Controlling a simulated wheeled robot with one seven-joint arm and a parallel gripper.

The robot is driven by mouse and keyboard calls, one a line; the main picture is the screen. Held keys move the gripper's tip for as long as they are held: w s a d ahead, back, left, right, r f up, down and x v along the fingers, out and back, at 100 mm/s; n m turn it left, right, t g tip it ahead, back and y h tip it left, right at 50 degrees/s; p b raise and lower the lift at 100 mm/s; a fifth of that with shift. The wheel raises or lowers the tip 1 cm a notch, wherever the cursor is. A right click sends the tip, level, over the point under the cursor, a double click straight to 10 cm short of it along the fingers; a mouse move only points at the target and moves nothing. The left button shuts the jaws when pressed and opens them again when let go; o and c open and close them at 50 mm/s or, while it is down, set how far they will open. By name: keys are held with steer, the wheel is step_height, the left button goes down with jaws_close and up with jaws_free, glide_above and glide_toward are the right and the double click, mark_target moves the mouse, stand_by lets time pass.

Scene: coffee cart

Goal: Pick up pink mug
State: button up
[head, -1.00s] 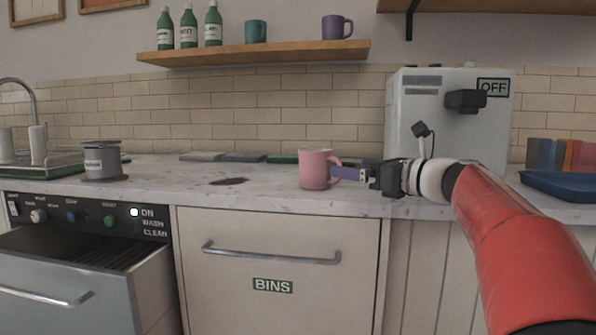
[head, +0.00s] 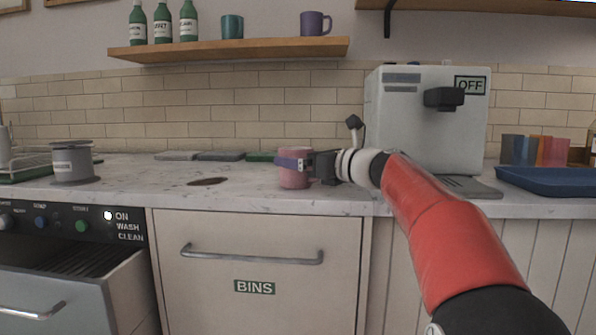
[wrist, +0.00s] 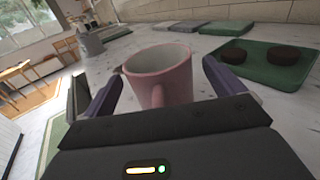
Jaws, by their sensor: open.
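The pink mug (head: 294,178) stands upright on the marble counter near its front edge. My gripper (head: 288,164) reaches in from the right at mug height, and a purple finger crosses in front of the mug's near side. In the wrist view the pink mug (wrist: 162,76) stands between the two purple fingers of my gripper (wrist: 160,88). The jaws are open, with a finger on each side of the mug and a small gap visible at the right finger. The mug's lower part is hidden by the gripper body in the wrist view.
A coffee machine (head: 425,120) stands to the right, with a blue tray (head: 545,182) beyond it. A grey canister (head: 73,162) and a dark spill (head: 207,181) are to the left. An open drawer (head: 75,290) juts out at lower left.

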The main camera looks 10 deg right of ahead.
steer(key=c, duration=1.3)
steer(key=shift+o, duration=0.2)
steer(key=shift+r, duration=0.15)
